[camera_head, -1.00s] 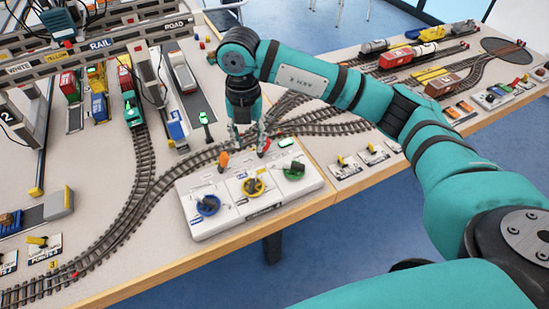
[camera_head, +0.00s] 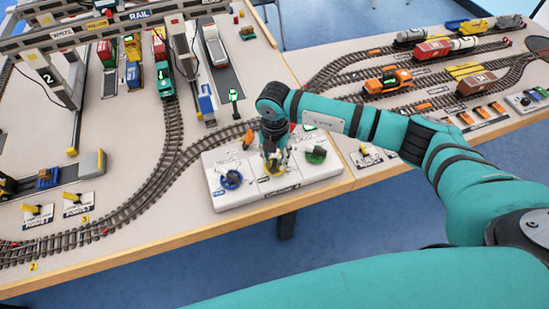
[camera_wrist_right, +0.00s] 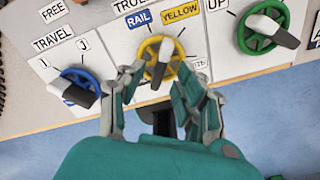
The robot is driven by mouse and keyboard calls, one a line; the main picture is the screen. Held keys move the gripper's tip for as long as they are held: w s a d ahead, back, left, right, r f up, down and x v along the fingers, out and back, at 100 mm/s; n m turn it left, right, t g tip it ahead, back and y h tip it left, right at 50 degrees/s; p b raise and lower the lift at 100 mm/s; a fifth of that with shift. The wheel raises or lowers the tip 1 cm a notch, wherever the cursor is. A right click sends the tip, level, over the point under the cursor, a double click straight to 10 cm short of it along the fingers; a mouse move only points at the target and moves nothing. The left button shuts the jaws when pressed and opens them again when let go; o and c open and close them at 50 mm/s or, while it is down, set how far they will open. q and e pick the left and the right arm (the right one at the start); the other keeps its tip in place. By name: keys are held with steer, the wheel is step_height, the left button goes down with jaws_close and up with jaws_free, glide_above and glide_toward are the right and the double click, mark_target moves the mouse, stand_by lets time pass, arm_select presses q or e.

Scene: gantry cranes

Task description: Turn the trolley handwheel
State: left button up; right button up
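The trolley handwheel is a yellow wheel (camera_head: 283,172) in the middle of the white control box (camera_head: 228,203). In the right wrist view the yellow wheel (camera_wrist_right: 148,50) carries a black and white pointer handle (camera_wrist_right: 160,62) across its middle. Labels reading RAIL and YELLOW stand above it. My right gripper (camera_head: 272,166) points down at this wheel. In the wrist view my right gripper (camera_wrist_right: 160,74) is open, with one finger on each side of the wheel's lower part. I cannot tell whether the fingers touch the wheel. My left gripper is not in view.
A blue handwheel (camera_head: 231,179) is left of the yellow one, and a green handwheel (camera_head: 316,155) is right of it. An orange lever (camera_head: 248,139) stands behind the box. Tracks and model trains cover the table behind; the gantry (camera_head: 117,21) is at the back left.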

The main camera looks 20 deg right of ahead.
steer(key=shift+f, duration=1.2)
jaws_close()
